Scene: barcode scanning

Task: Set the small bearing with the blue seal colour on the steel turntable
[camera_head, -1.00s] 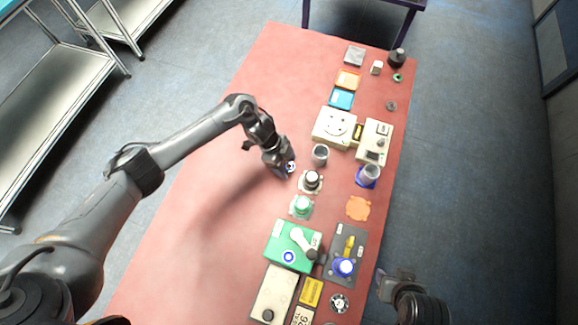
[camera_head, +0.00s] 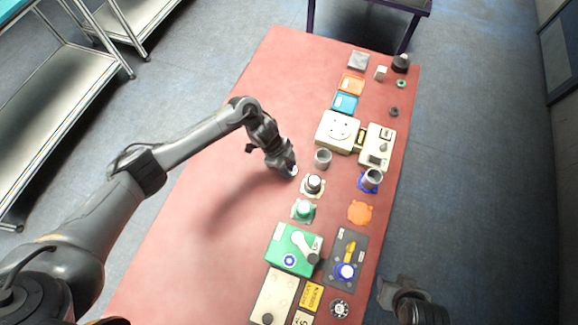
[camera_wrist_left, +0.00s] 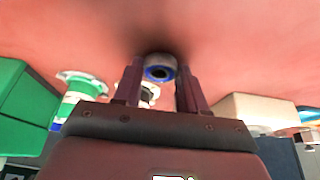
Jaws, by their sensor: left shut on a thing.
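My left gripper (camera_head: 293,174) is at the middle of the red table, left of the grey cup. In the left wrist view its fingers (camera_wrist_left: 160,88) are shut on a small bearing (camera_wrist_left: 160,66) with a blue ring around a dark bore. The bearing is close over the table; whether it touches is unclear. In the head view the gripper mostly hides it. A cream box with a round disc on top (camera_head: 340,131) stands up and right of the gripper; I cannot tell if this disc is the steel turntable. My right gripper (camera_head: 388,290) is off the table's right edge; its jaws are unclear.
A grey cup (camera_head: 323,159), a white-topped fixture (camera_head: 314,184) and a green fixture (camera_head: 303,210) stand close right of the left gripper. A green box (camera_head: 285,247) is nearer. A green ring (camera_head: 401,84) and dark ring (camera_head: 393,112) lie far right. The table's left side is clear.

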